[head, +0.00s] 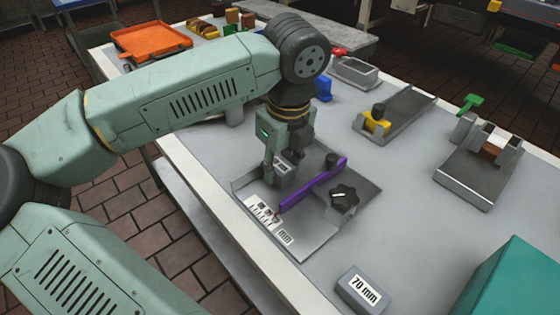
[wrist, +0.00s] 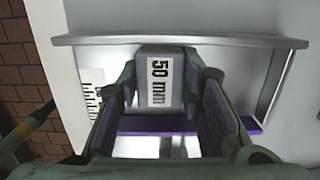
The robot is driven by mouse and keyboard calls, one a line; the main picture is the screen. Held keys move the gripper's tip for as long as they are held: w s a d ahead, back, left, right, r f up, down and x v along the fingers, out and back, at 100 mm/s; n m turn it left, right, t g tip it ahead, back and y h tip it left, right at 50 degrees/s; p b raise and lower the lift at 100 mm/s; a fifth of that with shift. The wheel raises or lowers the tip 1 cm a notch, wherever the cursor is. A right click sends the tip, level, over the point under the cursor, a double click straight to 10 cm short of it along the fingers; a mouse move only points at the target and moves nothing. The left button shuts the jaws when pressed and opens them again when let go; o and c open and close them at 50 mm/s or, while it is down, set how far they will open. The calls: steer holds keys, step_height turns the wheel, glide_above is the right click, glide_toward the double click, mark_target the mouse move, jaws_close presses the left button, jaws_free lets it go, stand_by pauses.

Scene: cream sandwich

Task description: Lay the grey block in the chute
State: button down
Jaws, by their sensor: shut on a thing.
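My gripper (head: 283,176) is shut on a grey block (head: 284,167) labelled "50 mm", which shows between the fingers in the wrist view (wrist: 160,82). Below is a low-walled grey metal fixture (head: 318,243) with a white scale, a purple bar (head: 316,184) and a black knob (head: 344,197); it seems to be the chute. The block is over its left part, near the back wall (wrist: 225,42). The purple bar (wrist: 155,126) crosses below the fingers. I cannot tell whether the block touches the floor of the fixture. A second grey block (head: 364,289), labelled "70 mm", lies on the table in front.
A tray with a yellow, black-topped piece (head: 377,122) and a ramped fixture with a brown block (head: 494,148) stand to the right. A teal box (head: 515,280) is at front right. An orange tray (head: 150,40) is at back left. Table (head: 400,225) is bare between them.

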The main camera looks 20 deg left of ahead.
mark_target(285, 169)
steer(key=shift+f+b, duration=0.2)
steer(key=shift+b, duration=0.1)
steer(key=c, duration=1.1)
jaws_free()
steer(key=shift+r, duration=0.1)
steer(key=shift+r, duration=0.1)
steer(key=r+p, duration=0.2)
steer(key=r, duration=0.2)
steer(key=r+p, duration=0.2)
steer(key=r, duration=0.2)
steer(key=d+r+p, duration=0.1)
steer(key=r+p, duration=0.1)
steer(key=r, duration=0.2)
steer(key=shift+s+d+p, duration=0.1)
steer(key=shift+s+p, duration=0.25)
steer(key=shift+s, duration=0.05)
